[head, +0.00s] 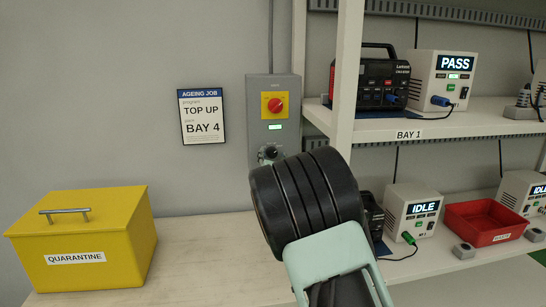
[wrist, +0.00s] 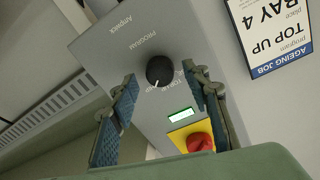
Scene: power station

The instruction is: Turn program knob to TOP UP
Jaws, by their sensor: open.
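The program knob (wrist: 160,70) is black and round, with a white mark on its lower edge in the wrist view. It sits on a grey control box (wrist: 110,45) with small lettering around it, partly legible. In the head view the knob (head: 268,152) shows just above my black wrist. My gripper (wrist: 158,74) is open, with one blue-green finger on each side of the knob in the wrist picture; contact cannot be told. In the head view my arm hides most of the gripper.
A red switch on a yellow plate (head: 274,105) and a lit green display (head: 275,127) share the box. A sign reading TOP UP, BAY 4 (head: 202,116) hangs left. A shelf post (head: 346,80) stands close right. A yellow QUARANTINE box (head: 120,230) is on the bench.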

